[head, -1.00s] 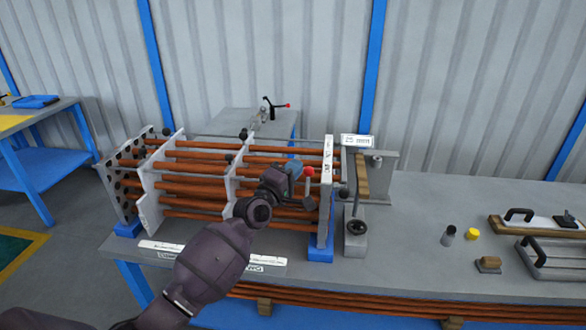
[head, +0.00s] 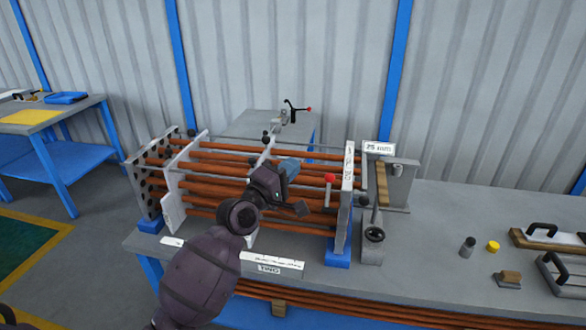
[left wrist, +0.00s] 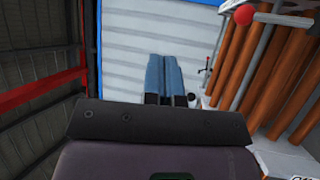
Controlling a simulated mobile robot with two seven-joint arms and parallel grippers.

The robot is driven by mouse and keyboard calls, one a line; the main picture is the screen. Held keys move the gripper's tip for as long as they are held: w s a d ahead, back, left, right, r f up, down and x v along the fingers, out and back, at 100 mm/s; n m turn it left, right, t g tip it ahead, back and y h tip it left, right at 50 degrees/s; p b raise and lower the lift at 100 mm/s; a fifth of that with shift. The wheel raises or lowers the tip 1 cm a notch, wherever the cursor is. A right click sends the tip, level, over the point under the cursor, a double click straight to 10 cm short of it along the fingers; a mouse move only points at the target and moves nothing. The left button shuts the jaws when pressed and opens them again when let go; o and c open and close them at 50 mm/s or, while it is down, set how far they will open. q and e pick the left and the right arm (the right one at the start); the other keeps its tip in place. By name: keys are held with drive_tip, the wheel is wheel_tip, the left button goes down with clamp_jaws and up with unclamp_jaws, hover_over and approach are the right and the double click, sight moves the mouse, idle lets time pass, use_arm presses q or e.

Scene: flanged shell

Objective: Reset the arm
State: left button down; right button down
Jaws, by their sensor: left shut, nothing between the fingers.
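My left arm reaches in from the bottom of the head view. Its gripper (head: 290,168) is in front of the rack of copper-coloured tubes (head: 215,173), left of a red-knobbed lever (head: 329,184). In the left wrist view the two blue fingers (left wrist: 165,75) lie together with nothing between them. The tubes (left wrist: 285,85) and the red knob (left wrist: 244,14) are at the right of that view, apart from the fingers. My right gripper is not in view.
The grey workbench (head: 440,265) carries the rack, a handwheel fixture (head: 374,235), a dark cylinder (head: 467,247), a yellow cap (head: 493,246) and handled plates (head: 545,237). More tubes lie below. A blue-framed table (head: 60,135) stands at left.

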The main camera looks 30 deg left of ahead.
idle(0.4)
use_arm(q)
drive_tip(key=s+d+f+m+g+y, duration=0.1)
drive_tip(key=s+f+m+g+y, duration=0.1)
drive_tip(key=s+f+m, duration=0.5)
drive_tip(key=s+f+m+g+y, duration=0.2)
drive_tip(key=s+f+m, duration=0.2)
drive_tip(key=f+m, duration=0.6)
drive_tip(key=s+f+n+g+b, duration=0.1)
drive_tip(key=s+f+g, duration=0.3)
drive_tip(key=s+f, duration=1.1)
drive_tip(key=shift+s+d+f+n+y, duration=0.25)
drive_tip(key=shift+s+f+n+y, duration=0.15)
drive_tip(key=shift+s, duration=0.5)
